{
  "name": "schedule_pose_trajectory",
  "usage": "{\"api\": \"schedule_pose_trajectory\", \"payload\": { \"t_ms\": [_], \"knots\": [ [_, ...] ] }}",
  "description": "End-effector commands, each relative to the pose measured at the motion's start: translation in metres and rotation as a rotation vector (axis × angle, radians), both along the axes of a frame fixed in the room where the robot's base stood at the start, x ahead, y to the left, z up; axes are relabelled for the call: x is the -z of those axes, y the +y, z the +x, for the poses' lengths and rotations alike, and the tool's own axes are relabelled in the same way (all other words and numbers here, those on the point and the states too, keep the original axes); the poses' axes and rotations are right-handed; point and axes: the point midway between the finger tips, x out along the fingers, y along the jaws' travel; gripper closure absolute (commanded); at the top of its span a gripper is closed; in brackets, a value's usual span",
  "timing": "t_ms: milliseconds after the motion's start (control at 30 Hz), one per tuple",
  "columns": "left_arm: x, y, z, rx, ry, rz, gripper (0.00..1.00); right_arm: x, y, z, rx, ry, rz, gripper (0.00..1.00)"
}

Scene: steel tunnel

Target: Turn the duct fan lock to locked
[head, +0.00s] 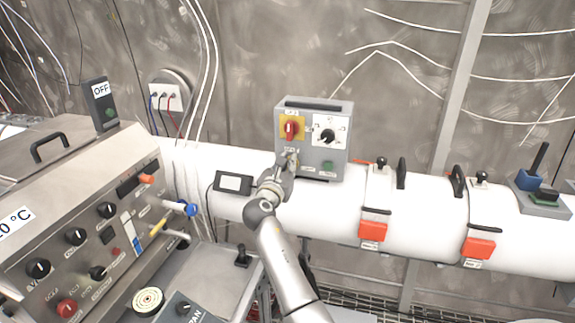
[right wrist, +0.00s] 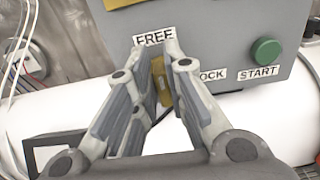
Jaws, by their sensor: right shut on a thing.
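The grey duct fan box (head: 340,157) stands on the white duct. Its lock is a small brass-coloured key piece (right wrist: 161,84) at the box's lower left, below a FREE label (right wrist: 154,38) and left of a partly covered LOCK label (right wrist: 212,76). My right gripper (head: 290,160) reaches up to the box front. In the right wrist view its fingers (right wrist: 162,72) are shut on the brass key, one on each side. The fingers hide part of the key and its seat. My left gripper is not in view.
Above the lock are a red rotary switch (head: 292,127) on a yellow plate and a black dial (head: 327,135). A green START button (right wrist: 266,51) is to the right. A small black-framed display (head: 232,183) is left of my gripper. A steel control console (head: 75,270) fills the left.

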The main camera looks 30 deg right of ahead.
Motion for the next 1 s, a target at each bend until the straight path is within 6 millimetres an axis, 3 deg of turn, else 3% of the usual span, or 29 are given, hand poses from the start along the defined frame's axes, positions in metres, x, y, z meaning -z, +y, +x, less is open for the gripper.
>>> {"api": "schedule_pose_trajectory", "payload": {
  "t_ms": [367, 1000],
  "knots": [
    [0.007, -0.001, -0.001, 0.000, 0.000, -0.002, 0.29, 0.001, -0.003, -0.003, 0.000, -0.146, 0.122, 1.00],
    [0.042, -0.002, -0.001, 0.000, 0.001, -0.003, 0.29, 0.010, -0.009, -0.010, 0.000, -0.604, 0.516, 1.00]
  ]
}}
